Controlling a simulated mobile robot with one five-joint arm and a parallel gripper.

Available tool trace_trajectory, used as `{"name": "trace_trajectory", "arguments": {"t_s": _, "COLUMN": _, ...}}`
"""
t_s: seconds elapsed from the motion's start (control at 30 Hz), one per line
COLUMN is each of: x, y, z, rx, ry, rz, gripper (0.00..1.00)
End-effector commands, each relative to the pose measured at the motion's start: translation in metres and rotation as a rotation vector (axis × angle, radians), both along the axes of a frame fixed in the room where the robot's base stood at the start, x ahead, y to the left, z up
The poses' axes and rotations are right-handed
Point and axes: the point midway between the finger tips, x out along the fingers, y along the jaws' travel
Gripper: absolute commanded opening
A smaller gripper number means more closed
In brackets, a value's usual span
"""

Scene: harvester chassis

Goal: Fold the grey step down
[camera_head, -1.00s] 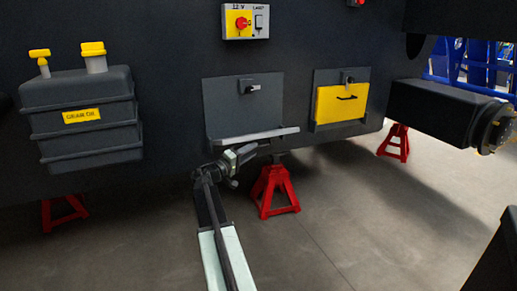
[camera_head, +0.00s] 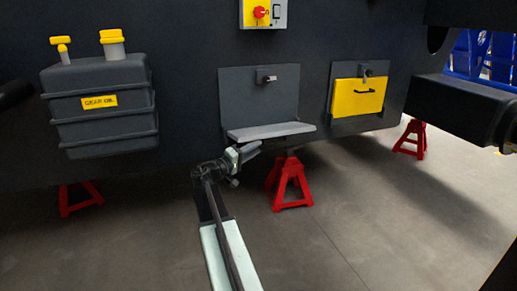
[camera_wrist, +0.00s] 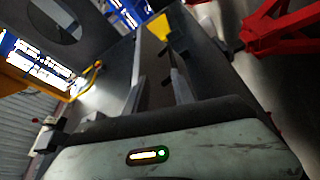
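The grey step (camera_head: 270,132) is a flat plate at the foot of a dark grey back panel (camera_head: 258,98) on the chassis side. It sticks out towards me, roughly level, with its top face showing. My gripper (camera_head: 247,151) is just below and in front of the step's left part. In the head view I cannot tell whether it touches the step. In the wrist view my gripper (camera_wrist: 157,88) shows two fingers apart, with nothing clearly held between them. A small dark latch (camera_head: 267,79) is on the back panel above the step.
A red jack stand (camera_head: 289,186) is close to the right of my gripper. A yellow box (camera_head: 357,97) is right of the step, and a grey gear oil tank (camera_head: 98,125) is left. A switch box (camera_head: 263,13) is above. The floor in front is free.

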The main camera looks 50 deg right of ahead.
Motion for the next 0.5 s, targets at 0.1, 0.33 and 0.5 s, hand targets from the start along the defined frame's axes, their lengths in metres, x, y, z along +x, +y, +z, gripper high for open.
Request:
{"name": "trace_trajectory", "arguments": {"t_s": 0.1, "x": 0.002, "y": 0.010, "z": -0.003, "rx": -0.001, "ry": 0.000, "rz": 0.002, "gripper": 0.33}}
{"name": "trace_trajectory", "arguments": {"t_s": 0.33, "x": 0.007, "y": 0.028, "z": -0.007, "rx": -0.001, "ry": 0.000, "rz": 0.002, "gripper": 0.33}}
{"name": "trace_trajectory", "arguments": {"t_s": 0.5, "x": 0.009, "y": 0.038, "z": -0.008, "rx": -0.001, "ry": 0.000, "rz": 0.001, "gripper": 0.33}}
